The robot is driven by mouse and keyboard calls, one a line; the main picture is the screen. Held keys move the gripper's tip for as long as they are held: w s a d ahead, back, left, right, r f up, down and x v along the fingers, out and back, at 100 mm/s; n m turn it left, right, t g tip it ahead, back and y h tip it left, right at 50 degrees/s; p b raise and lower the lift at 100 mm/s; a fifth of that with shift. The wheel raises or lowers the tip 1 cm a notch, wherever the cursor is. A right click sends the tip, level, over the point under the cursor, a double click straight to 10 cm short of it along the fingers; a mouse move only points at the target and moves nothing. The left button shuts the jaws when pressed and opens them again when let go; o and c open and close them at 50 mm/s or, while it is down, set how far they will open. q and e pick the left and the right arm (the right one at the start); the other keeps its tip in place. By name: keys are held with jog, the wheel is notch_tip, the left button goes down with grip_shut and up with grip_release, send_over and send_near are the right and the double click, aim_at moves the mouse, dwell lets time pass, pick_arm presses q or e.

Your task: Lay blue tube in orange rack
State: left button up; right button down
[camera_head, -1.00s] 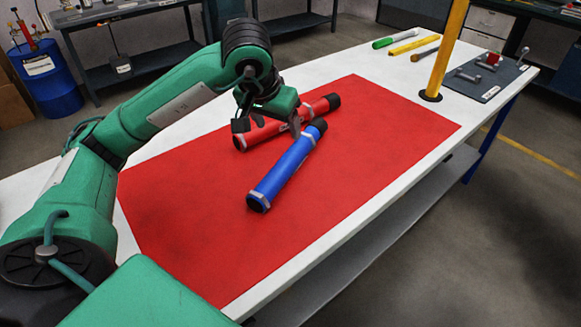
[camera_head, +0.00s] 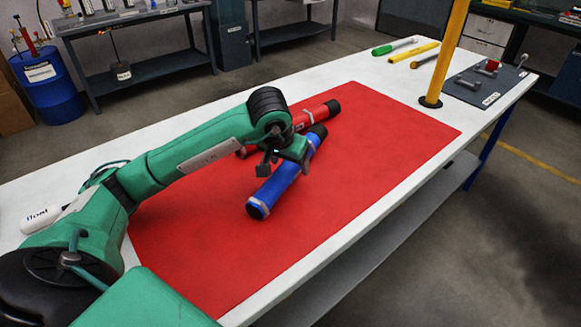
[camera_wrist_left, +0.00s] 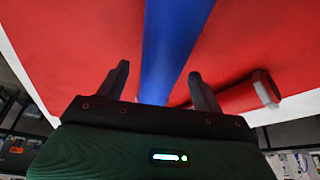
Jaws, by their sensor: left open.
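The blue tube (camera_head: 272,189) lies on the red mat (camera_head: 210,230), with black ends and light bands. A red tube (camera_head: 318,115) lies behind it, partly hidden by my left arm. My left gripper (camera_head: 284,168) is open, just above the far half of the blue tube. In the left wrist view, the blue tube (camera_wrist_left: 170,45) runs between the two open fingers, with a gap on each side. The red tube (camera_wrist_left: 235,97) shows beyond the right finger. No orange rack shows in either view. My right gripper is not in view.
A yellow post (camera_head: 445,50) stands on the white table near its far end. A white float (camera_head: 38,219) lies at the left. The mat's near half is bare.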

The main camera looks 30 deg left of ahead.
pick_arm(q)
jog(key=shift+w+f, duration=0.1)
jog(key=shift+f, duration=0.2)
jog(key=c, duration=1.4)
jog(key=shift+r, duration=0.1)
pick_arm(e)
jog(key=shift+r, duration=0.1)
pick_arm(q)
jog(key=shift+r, duration=0.1)
